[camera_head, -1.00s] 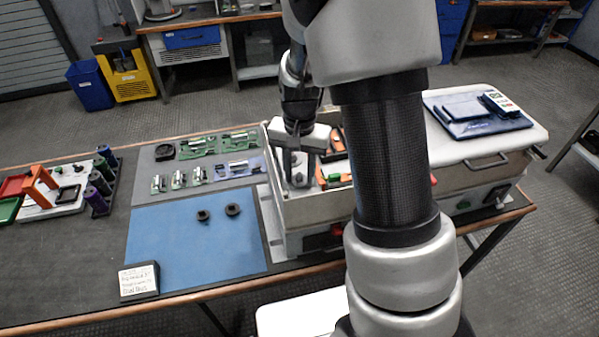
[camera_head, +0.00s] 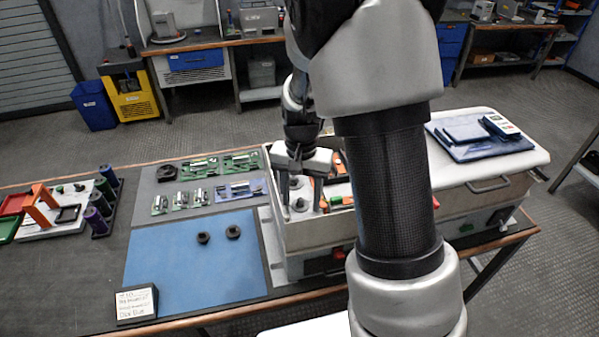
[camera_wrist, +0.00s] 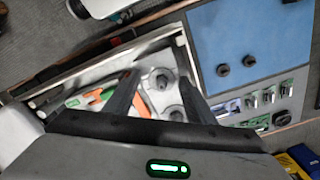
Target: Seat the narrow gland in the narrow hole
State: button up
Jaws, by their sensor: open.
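My gripper (camera_head: 302,204) points down into the open cream housing (camera_head: 312,232), its two fingers apart. In the wrist view the fingers of my gripper (camera_wrist: 158,76) stand on either side of a dark round piece (camera_wrist: 162,80) on a pale fitting inside the housing. They look clear of it, with nothing held. A second dark round piece (camera_wrist: 172,112) lies nearer the palm, partly hidden. I cannot tell which of these is the narrow gland, or see the narrow hole itself.
Green and blue boards with silver parts (camera_head: 200,197) lie behind the mat. Orange and green parts (camera_wrist: 95,97) sit inside the housing beside my fingers. The housing walls surround my gripper closely. A label block (camera_head: 137,304) stands at the mat's front corner.

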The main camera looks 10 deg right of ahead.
notch_tip(320, 180, up, 17)
jog(key=s+r+n+t, duration=0.3)
jog(key=s, duration=0.6)
jog(key=s+r+n+t, duration=0.2)
jog(key=s+r+n, duration=0.1)
jog(key=s, duration=0.6)
jog(key=shift+r+t+p, duration=0.35)
jog(key=shift+t+p, duration=0.05)
jog(key=shift+p, duration=0.05)
